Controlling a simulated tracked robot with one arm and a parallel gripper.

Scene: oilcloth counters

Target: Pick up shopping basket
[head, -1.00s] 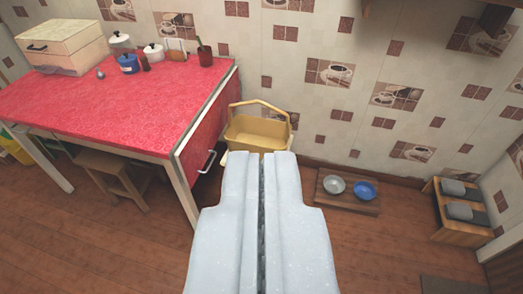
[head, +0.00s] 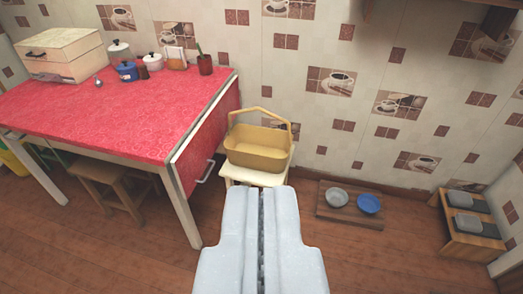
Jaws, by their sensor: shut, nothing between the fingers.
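The shopping basket (head: 257,158) is yellow-tan with an upright arched handle. It stands on a small cream stool (head: 250,178) against the tiled wall, just right of the red table. My gripper (head: 262,190) is shut and empty. It points forward at the bottom centre, in front of the stool, and covers part of the stool's lower right side in the picture. The basket and its handle show clear of the gripper, and the two look apart.
A red-covered table (head: 110,120) stands at left, its cloth hanging near the basket, with a metal handle (head: 206,172) on its side. A wooden board (head: 330,213) with two bowls lies on the floor at right. A low wooden rack (head: 472,238) stands far right. Open wooden floor lies between.

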